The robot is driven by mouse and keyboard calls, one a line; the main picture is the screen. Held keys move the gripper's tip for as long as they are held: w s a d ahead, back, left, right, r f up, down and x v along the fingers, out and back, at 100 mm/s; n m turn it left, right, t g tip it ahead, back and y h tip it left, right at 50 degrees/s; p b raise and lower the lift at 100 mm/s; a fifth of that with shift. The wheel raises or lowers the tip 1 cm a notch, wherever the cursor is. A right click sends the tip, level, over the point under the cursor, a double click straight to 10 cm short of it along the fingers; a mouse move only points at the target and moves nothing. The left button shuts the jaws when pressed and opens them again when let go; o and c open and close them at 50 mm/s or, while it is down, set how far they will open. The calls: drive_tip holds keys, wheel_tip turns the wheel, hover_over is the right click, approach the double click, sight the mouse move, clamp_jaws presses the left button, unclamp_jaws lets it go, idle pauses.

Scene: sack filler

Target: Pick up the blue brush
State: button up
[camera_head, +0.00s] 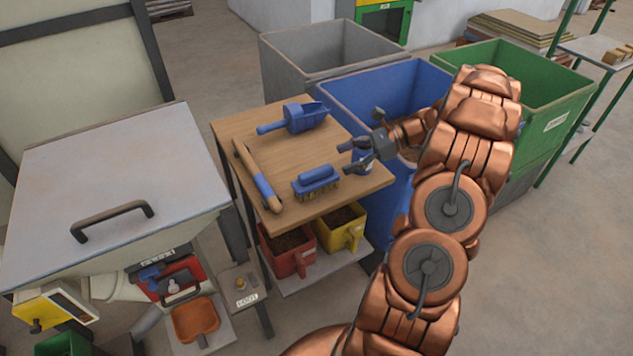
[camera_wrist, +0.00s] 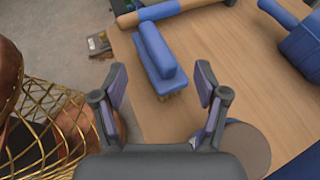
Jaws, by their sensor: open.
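The blue brush (camera_head: 317,182) lies on the wooden table top (camera_head: 275,145) near its front edge, bristles down and its raised handle on top. In the wrist view the brush (camera_wrist: 158,58) is ahead of my gripper, just beyond the gap between the fingers. My gripper (camera_head: 348,157) is open and empty, to the right of the brush and apart from it. In the wrist view both fingers of my gripper (camera_wrist: 163,92) are spread wide.
A blue scoop (camera_head: 298,118) and a wooden-handled tool with a blue grip (camera_head: 258,178) lie on the same table. A round-topped container (camera_wrist: 243,150) stands close by my right finger. Blue (camera_head: 345,92), grey (camera_head: 275,72) and green (camera_head: 560,92) bins stand behind and right.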

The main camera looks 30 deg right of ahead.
sight(317, 170)
drive_tip(key=shift+p+x, duration=1.05)
drive_tip(key=shift+x, duration=2.75)
drive_tip(key=shift+s+a, duration=0.1)
drive_tip(key=shift+s, duration=0.05)
clamp_jaws()
